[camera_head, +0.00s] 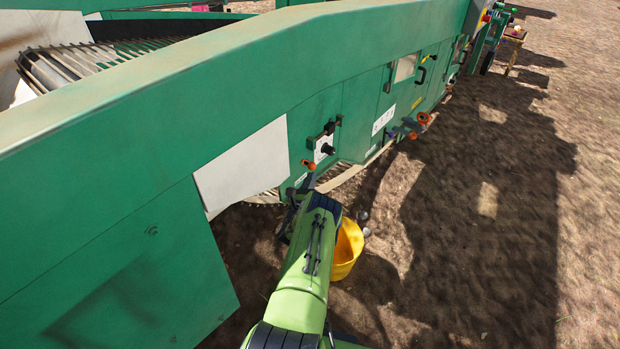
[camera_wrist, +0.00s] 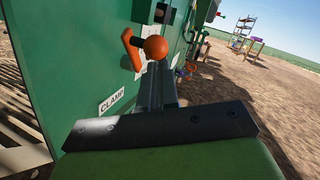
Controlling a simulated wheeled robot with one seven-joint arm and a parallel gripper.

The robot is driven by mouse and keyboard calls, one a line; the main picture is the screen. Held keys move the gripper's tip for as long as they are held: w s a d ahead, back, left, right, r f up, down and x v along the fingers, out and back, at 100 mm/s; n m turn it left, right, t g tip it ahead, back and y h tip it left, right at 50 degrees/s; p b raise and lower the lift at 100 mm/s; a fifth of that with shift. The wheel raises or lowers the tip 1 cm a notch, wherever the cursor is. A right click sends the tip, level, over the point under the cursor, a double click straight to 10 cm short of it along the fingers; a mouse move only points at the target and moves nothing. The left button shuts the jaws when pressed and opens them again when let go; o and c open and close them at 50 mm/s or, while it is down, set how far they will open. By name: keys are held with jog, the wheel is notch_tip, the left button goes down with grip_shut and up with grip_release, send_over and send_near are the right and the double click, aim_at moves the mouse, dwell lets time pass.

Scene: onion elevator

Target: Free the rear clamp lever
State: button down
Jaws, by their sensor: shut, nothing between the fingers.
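An orange clamp lever (camera_wrist: 131,48) with a round orange knob (camera_wrist: 155,47) stands out from the green machine side in the wrist view. A white label reading CLAMP (camera_wrist: 111,101) is below and left of it. My gripper (camera_wrist: 157,70) is shut, with its fingertips just below the knob in the picture; I cannot tell whether they touch it. In the head view the orange lever end (camera_head: 309,164) shows just beyond my gripper (camera_head: 297,190), which is partly hidden by my green arm. The lever's base is not clear.
The green machine wall (camera_head: 345,110) runs along the left. A black knob on a white plate (camera_head: 326,149) and more orange handles (camera_head: 422,120) are farther along it. A yellow bucket (camera_head: 350,247) is right of my arm. Bare ground lies open to the right.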

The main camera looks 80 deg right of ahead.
aim_at(313, 166)
jog(key=r+y+p, duration=0.1)
jog(key=d+r+m+y+p, duration=0.1)
jog(key=p, duration=0.1)
jog(key=shift+s+r, duration=0.2)
jog(key=shift+r, duration=0.05)
jog(key=shift+d+r, duration=0.1)
jog(key=shift+d, duration=0.05)
dwell(0.5)
